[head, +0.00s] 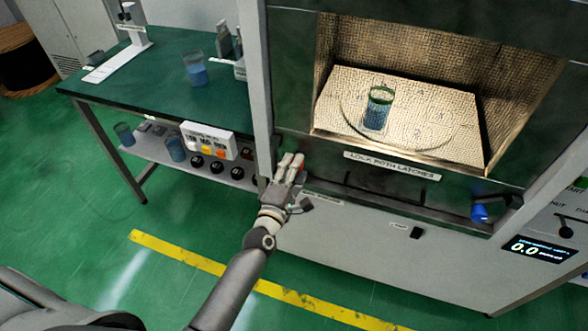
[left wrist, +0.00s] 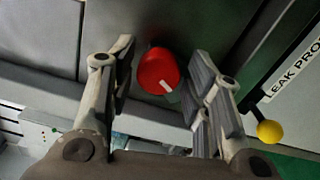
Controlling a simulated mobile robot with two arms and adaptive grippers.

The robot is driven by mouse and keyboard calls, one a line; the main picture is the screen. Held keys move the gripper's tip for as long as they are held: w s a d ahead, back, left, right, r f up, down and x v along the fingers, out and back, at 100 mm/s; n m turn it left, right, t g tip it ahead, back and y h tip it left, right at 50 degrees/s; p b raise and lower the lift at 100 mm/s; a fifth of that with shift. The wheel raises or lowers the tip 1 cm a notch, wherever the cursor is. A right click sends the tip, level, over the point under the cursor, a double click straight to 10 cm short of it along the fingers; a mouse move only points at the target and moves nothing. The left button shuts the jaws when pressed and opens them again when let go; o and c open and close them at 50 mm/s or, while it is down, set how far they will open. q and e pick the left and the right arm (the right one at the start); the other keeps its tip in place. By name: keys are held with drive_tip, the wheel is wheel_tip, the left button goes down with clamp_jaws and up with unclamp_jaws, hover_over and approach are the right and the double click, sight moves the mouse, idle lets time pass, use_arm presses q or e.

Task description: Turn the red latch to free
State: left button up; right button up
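The red latch (left wrist: 158,72) is a round red knob with a white mark, seen in the left wrist view. It lies between the spread fingers of my left gripper (left wrist: 160,85), with gaps on both sides. In the head view my left gripper (head: 290,165) is at the lower left corner of the microwave chamber, and only a sliver of the red latch (head: 302,175) shows beside its fingers. A blue latch (head: 480,213) is at the lower right of the chamber front. My right gripper is not in view.
The open chamber holds a glass with blue liquid (head: 377,110) on its floor. A label reading "LOCK BOTH LATCHES" (head: 392,166) is below the opening. A green table (head: 150,75) with glassware stands left. A yellow ball (left wrist: 269,131) is right of the gripper in the wrist view.

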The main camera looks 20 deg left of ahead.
use_arm(q)
drive_tip(key=shift+o, duration=0.3)
drive_tip(key=s, duration=1.2)
drive_tip(key=shift+a, duration=0.2)
drive_tip(key=s+f+m+g, duration=0.3)
drive_tip(key=f+m, duration=0.1)
drive_tip(key=f, duration=0.6)
drive_tip(key=s+d+f+m+g+h, duration=0.1)
drive_tip(key=s+f+m+g, duration=0.2)
drive_tip(key=f, duration=0.6)
drive_tip(key=s+f+m+g, duration=0.2)
drive_tip(key=s+f+m, duration=0.2)
drive_tip(key=f, duration=0.6)
drive_tip(key=s+a+f+m+g, duration=0.2)
drive_tip(key=s+f, duration=0.4)
drive_tip(key=s, duration=0.3)
drive_tip(key=s+a+f+m+g+y, duration=0.1)
drive_tip(key=s+f+m+g, duration=0.3)
drive_tip(key=s, duration=0.6)
drive_tip(key=s+a+f+m+g, duration=0.3)
drive_tip(key=s+a+f+m, duration=0.1)
drive_tip(key=s+f, duration=0.4)
drive_tip(key=shift+s+m+y, duration=0.3)
drive_tip(key=shift+s+m, duration=0.3)
drive_tip(key=shift+s, duration=0.2)
drive_tip(key=shift+w+d, duration=0.1)
drive_tip(key=shift+w, duration=0.05)
